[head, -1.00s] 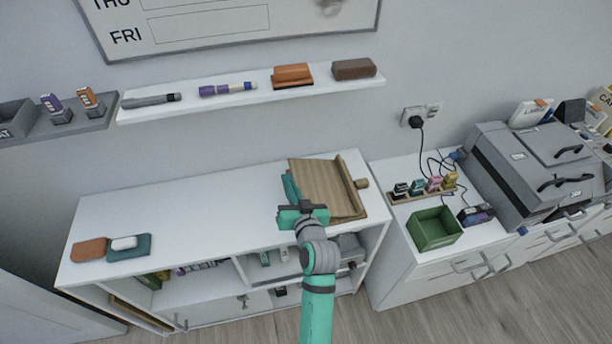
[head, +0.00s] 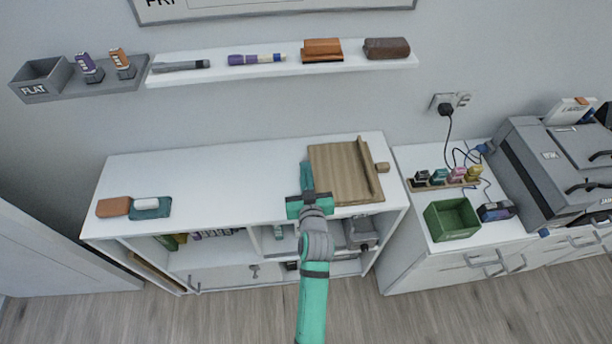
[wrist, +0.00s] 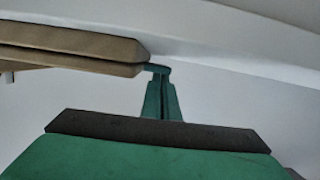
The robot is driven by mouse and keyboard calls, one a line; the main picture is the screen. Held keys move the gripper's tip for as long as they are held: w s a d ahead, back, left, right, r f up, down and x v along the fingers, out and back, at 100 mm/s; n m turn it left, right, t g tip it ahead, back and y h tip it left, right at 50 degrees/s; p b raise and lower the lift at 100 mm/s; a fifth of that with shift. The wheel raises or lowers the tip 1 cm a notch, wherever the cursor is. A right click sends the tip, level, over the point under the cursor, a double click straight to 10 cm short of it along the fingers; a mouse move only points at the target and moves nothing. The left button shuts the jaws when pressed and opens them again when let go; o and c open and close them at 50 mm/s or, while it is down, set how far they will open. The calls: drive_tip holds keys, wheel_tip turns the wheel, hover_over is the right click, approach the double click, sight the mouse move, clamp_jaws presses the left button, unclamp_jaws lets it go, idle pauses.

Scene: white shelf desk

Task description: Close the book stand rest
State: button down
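The wooden book stand (head: 338,174) lies on the right part of the white shelf top. My gripper (head: 307,168) is at the stand's left edge. In the wrist view its green fingers (wrist: 162,98) are together with nothing seen between them. One fingertip is at the slabs' end; I cannot tell whether it touches.
The white shelf top (head: 220,175) is clear left of the stand, up to an orange block (head: 114,207) and a teal eraser-like block (head: 151,208). A wall ledge (head: 220,72) with pens and erasers is above. A green bin (head: 452,218) and a printer (head: 535,165) stand at right.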

drive_tip(key=shift+d+f, duration=0.1)
drive_tip(key=shift+f, duration=0.25)
drive_tip(key=shift+r, duration=0.5)
drive_tip(key=r, duration=0.3)
drive_tip(key=shift+s+r, duration=0.35)
drive_tip(key=v, duration=0.9)
drive_tip(key=shift+s, duration=0.15)
drive_tip(key=shift+r, duration=0.1)
drive_tip(key=s+d+f+m+h, duration=0.15)
drive_tip(key=s+f, duration=0.25)
drive_tip(key=s, duration=0.7)
drive_tip(key=s+d+f+m+h, duration=0.1)
drive_tip(key=s+f+h, duration=0.15)
drive_tip(key=s, duration=0.95)
drive_tip(key=s+r+y, duration=0.1)
drive_tip(key=s+r, duration=0.1)
drive_tip(key=s, duration=0.8)
drive_tip(key=shift+r, duration=0.2)
